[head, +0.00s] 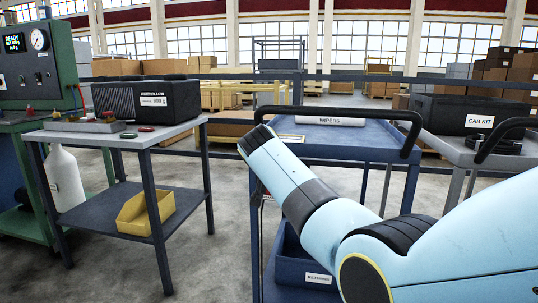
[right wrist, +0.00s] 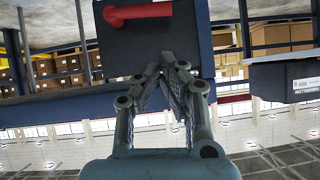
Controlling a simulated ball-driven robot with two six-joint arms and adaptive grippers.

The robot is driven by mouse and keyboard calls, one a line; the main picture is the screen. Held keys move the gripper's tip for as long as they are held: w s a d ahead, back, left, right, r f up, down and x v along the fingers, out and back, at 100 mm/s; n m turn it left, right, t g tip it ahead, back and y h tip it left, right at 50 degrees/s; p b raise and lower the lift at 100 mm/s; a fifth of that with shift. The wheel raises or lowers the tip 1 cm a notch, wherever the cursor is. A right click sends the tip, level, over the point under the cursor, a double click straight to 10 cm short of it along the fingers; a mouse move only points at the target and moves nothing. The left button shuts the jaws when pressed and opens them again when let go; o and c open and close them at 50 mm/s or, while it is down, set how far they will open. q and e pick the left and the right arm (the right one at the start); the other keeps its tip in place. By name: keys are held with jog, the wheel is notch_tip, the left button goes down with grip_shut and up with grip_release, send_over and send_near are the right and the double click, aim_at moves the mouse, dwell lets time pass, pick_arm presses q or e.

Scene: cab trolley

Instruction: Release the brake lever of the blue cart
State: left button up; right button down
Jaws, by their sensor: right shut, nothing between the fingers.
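The blue cart (head: 360,137) stands in the middle of the head view, with a black push handle (head: 345,112) and a lower bin (head: 290,265). My right arm covers part of the cart and hides its brake lever in the head view. In the right wrist view a red lever (right wrist: 138,12) lies across a dark block (right wrist: 195,40) at the top. My right gripper (right wrist: 168,62) is shut and empty, its fingertips just below the lever in the picture and apparently apart from it. My left gripper is not in view.
A side table (head: 120,136) at left holds a black case (head: 120,103) and a yellow bin (head: 145,210). A green machine (head: 40,60) stands at the far left. A grey trolley (head: 460,150) with a black cab kit case (head: 455,113) stands close at right. Open floor lies between table and cart.

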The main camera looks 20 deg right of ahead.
jog(key=p+v, duration=0.1)
jog(key=v, duration=0.4)
jog(key=shift+s+r, duration=0.15)
jog(key=shift+s, duration=0.25)
jog(key=s+d+f+n+g+y+p, duration=0.1)
jog(key=s+d+f+n+g, duration=0.15)
jog(key=s+f, duration=1.3)
jog(key=s+d+f+n+g+y+p, duration=0.1)
jog(key=s+f+g, duration=0.3)
jog(key=s+f, duration=1.15)
jog(key=s+f+n+g+y, duration=0.1)
jog(key=s+f, duration=0.5)
jog(key=s, duration=0.7)
jog(key=s+d+f+n+g, duration=0.1)
jog(key=s+f, duration=0.5)
jog(key=s, duration=0.7)
jog(key=s+f+n+g+y+p, duration=0.1)
jog(key=s+f+n, duration=0.1)
jog(key=s+f, duration=0.5)
jog(key=shift+s+d+y, duration=0.25)
jog(key=shift+s+y, duration=0.05)
jog(key=shift+s, duration=3)
